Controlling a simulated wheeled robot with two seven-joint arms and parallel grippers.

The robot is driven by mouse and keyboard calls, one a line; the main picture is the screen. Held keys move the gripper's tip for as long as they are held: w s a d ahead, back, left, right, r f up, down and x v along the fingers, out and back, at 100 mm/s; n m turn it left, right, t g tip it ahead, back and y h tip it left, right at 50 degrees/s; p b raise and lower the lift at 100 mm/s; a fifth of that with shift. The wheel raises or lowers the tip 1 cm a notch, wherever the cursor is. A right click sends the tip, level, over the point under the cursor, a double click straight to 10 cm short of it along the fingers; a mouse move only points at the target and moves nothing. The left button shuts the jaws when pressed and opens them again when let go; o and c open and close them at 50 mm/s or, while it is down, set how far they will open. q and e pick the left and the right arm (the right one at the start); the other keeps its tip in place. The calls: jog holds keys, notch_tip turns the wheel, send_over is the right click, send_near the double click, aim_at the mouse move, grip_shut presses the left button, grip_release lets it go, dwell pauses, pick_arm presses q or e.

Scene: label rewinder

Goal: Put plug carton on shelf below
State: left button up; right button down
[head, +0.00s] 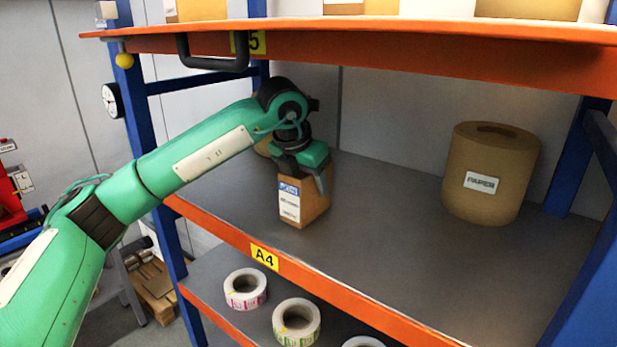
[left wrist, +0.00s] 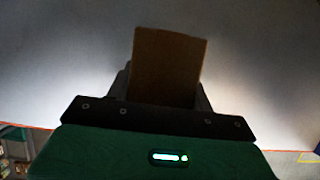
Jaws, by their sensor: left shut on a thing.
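The plug carton (head: 304,204) is a small brown box with a blue and white label on its front. It is on or just above the grey shelf with the A4 tag, near the front edge; I cannot tell if it touches the shelf. My left gripper (head: 304,180) is above the carton and shut on its upper part. In the left wrist view the carton (left wrist: 168,65) shows as a dark brown face between the fingers of the gripper (left wrist: 165,95). My right gripper is not in view.
A large brown paper roll (head: 490,175) stands on the right of the same shelf (head: 400,235). Another brown item is partly hidden behind my gripper. An orange upper shelf (head: 400,55) hangs above my arm. Label rolls (head: 297,322) lie on the lower shelf. The shelf's middle is clear.

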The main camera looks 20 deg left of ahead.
pick_arm(q)
jog(key=shift+f, duration=0.1)
jog(key=o, duration=1.2)
jog(key=shift+r, duration=0.25)
jog(key=s+b, duration=0.1)
jog(key=b, duration=0.1)
jog(key=shift+s+a+r+b, duration=0.15)
jog(key=shift+s+a+b, duration=0.2)
jog(key=shift+b, duration=0.05)
jog(key=s+a+b, duration=0.1)
jog(key=s, duration=0.2)
jog(key=s+a+b, duration=0.1)
jog(key=s+b, duration=0.1)
jog(key=s, duration=0.1)
jog(key=s+a+b, duration=0.1)
jog(key=s, duration=0.2)
jog(key=shift+a+r+b, duration=0.1)
jog(key=shift+r+b, duration=0.05)
jog(key=shift+b, duration=0.2)
jog(key=shift+s+a+r, duration=0.15)
jog(key=shift+s+a, duration=0.05)
jog(key=shift+s, duration=0.35)
